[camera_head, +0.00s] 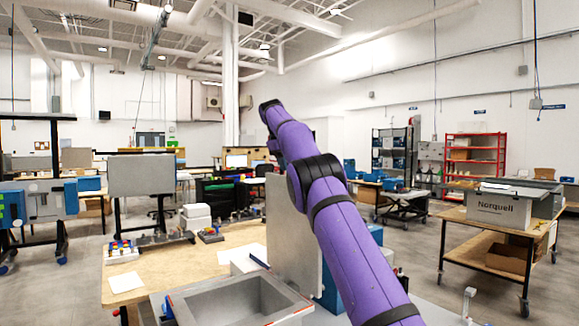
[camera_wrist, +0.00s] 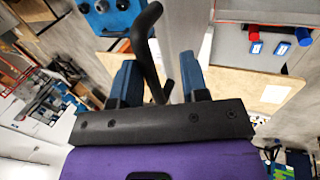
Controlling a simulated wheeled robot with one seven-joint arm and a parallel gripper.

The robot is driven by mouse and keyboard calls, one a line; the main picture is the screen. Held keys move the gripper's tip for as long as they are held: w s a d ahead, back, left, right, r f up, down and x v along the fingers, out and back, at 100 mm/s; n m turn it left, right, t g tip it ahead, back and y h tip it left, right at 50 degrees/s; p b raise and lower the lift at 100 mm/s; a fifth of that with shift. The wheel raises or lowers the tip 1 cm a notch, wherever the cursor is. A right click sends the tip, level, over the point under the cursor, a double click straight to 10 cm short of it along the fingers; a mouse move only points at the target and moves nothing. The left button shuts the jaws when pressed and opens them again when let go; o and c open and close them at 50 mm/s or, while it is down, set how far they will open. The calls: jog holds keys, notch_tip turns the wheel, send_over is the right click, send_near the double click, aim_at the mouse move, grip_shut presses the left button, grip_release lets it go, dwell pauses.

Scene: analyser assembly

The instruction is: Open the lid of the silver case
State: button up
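The silver case (camera_head: 185,315) is at the bottom of the head view, with its empty grey interior facing up. A flat grey panel, which looks like its lid (camera_head: 285,215), stands upright at the case's right side, partly behind my purple arm. In the wrist view a grey strip (camera_wrist: 190,35), likely this lid seen nearly edge-on, runs up from my gripper (camera_wrist: 158,62). A bent black handle (camera_wrist: 148,40) passes between the two blue fingers. The fingers are apart, with gaps visible beside the handle. My gripper is hidden in the head view.
A wooden table (camera_head: 150,262) behind the case bears small coloured parts and white boxes (camera_head: 195,216). A Norquell box (camera_head: 500,207) stands on a cart at the right.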

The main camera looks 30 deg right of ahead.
jog(key=a+r, duration=0.1)
jog(key=a, duration=1.1)
jog(key=shift+s+a, duration=0.3)
jog(key=shift+r, duration=0.1)
